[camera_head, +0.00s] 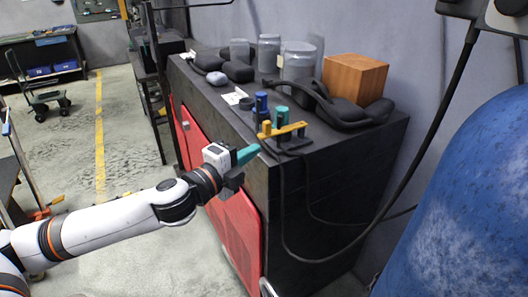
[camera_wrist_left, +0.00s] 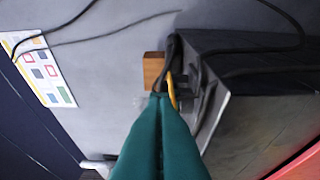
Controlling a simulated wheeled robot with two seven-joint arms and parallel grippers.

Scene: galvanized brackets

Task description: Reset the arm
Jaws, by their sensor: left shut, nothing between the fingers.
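My left gripper (camera_head: 248,154) has teal fingers and hangs just off the front edge of the black workbench (camera_head: 330,180) in the head view. In the left wrist view its teal fingers (camera_wrist_left: 160,98) are together, with nothing between them. My left arm (camera_head: 95,225) comes in from the left and is stretched toward the bench. My right gripper is not in view. No galvanized bracket can be made out for certain.
The bench top holds a wooden block (camera_head: 353,78), clear jars (camera_head: 298,60), black headsets (camera_head: 340,108) and a yellow-topped tool holder (camera_head: 284,132). A cable hangs over its side. A blue tank (camera_head: 465,210) stands at the right. Open floor (camera_head: 130,150) lies left.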

